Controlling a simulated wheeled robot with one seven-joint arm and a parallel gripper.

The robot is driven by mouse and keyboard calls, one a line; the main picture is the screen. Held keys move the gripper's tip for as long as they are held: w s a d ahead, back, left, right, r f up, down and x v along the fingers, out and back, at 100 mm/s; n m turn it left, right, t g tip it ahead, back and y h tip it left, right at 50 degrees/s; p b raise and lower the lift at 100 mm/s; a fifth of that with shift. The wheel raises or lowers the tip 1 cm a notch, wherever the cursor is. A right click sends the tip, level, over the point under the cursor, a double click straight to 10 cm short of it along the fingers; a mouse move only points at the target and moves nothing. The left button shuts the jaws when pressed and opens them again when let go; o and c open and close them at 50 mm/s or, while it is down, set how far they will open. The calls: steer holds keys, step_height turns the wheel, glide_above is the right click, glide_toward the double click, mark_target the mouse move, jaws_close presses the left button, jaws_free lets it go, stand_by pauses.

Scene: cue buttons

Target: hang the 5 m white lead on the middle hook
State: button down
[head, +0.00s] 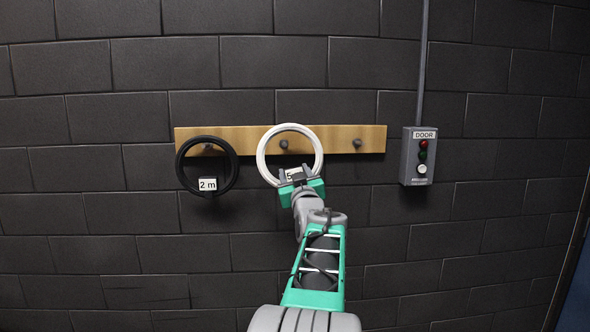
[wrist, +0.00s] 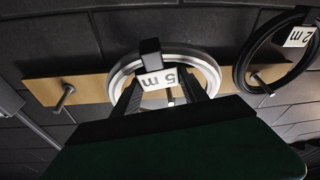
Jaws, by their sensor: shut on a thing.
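The white lead (head: 262,153) is a coiled ring with a "5 m" tag, which also shows in the wrist view (wrist: 214,72). My gripper (head: 298,178) is shut on the ring's lower part, by the tag, with its fingers also in the wrist view (wrist: 160,78). The middle hook (head: 284,144) shows inside the ring in the head view, below the ring's top edge. In the wrist view a hook tip (wrist: 170,97) also shows within the ring. I cannot tell whether the ring touches or rests on the hook.
A black lead (head: 180,172) tagged "2 m" hangs on the left hook (head: 208,147) of the wooden rail (head: 335,132). The right hook (head: 357,143) is bare. A grey door button box (head: 418,156) is on the dark block wall, right of the rail.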

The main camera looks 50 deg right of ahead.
steer(key=shift+w+d+r+p, duration=0.35)
steer(key=shift+w+d+p, duration=0.15)
steer(key=shift+p, duration=0.25)
steer(key=shift+w+d+f+b, duration=0.2)
steer(key=shift+d+f+b, duration=0.05)
steer(key=shift+f+b, duration=0.5)
steer(key=shift+w+d+f+b, duration=0.25)
steer(key=shift+f+b, duration=0.35)
steer(key=shift+b, duration=0.15)
steer(key=c, duration=0.8)
jaws_free()
steer(key=shift+c, duration=0.2)
steer(key=o, duration=0.3)
steer(key=shift+f, duration=0.15)
